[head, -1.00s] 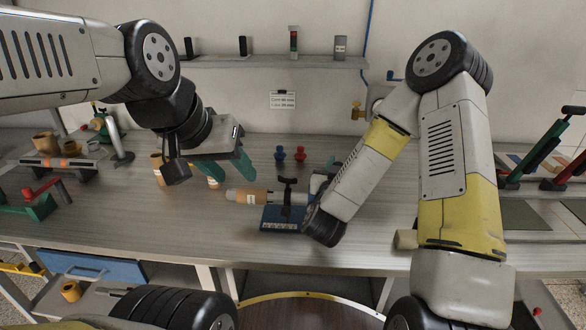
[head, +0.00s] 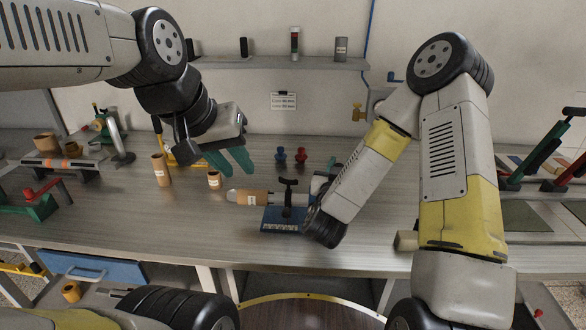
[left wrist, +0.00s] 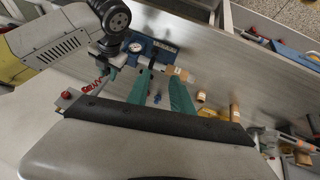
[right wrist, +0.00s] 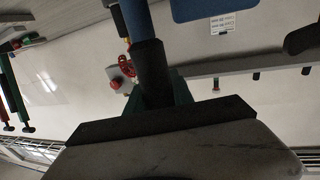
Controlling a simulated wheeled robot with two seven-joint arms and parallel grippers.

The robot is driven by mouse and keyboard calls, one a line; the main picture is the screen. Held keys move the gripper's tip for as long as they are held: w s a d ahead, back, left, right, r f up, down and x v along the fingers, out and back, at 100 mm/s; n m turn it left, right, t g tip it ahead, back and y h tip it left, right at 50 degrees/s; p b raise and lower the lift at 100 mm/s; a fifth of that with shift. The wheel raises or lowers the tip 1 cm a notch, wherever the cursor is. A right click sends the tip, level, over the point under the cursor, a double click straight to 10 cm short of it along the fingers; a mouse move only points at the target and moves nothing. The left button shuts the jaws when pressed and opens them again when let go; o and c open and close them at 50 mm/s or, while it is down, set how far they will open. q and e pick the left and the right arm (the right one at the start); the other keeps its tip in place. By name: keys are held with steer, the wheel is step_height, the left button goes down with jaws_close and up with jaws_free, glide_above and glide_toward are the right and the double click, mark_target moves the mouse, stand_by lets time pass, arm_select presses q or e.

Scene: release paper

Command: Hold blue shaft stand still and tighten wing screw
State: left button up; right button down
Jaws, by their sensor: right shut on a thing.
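The blue shaft stand (head: 270,222) stands on the bench in the head view, with the black wing screw (head: 288,183) upright on top. A shaft with a tan sleeve (head: 250,197) lies across it. The stand (left wrist: 160,52) and screw (left wrist: 150,66) also show in the left wrist view. My left gripper (head: 236,168) is open and empty, above and left of the screw; its teal fingers (left wrist: 160,88) are apart. My right gripper (head: 318,190) is at the stand's right. In the right wrist view it (right wrist: 158,90) is shut on a dark, handle-like part (right wrist: 150,62) with a blue stem.
Cardboard tubes (head: 161,170) and a small labelled roll (head: 214,180) stand left of the stand. Blue (head: 281,155) and red (head: 301,155) small parts stand behind it. A rack (head: 62,160) is at the left. The bench front is clear.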

arm_select(q)
steer(key=w+d+n+g, duration=0.25)
steer(key=w+n, duration=0.45)
steer(key=w, duration=0.4)
steer(key=n+g+y, duration=0.2)
steer(key=n+g, duration=0.1)
steer(key=n, duration=0.5)
glide_above(288, 181)
step_height(288, 181, down, 5)
step_height(288, 181, down, 11)
steer(key=shift+w+f, duration=0.1)
steer(key=shift+w, duration=0.05)
jaws_close()
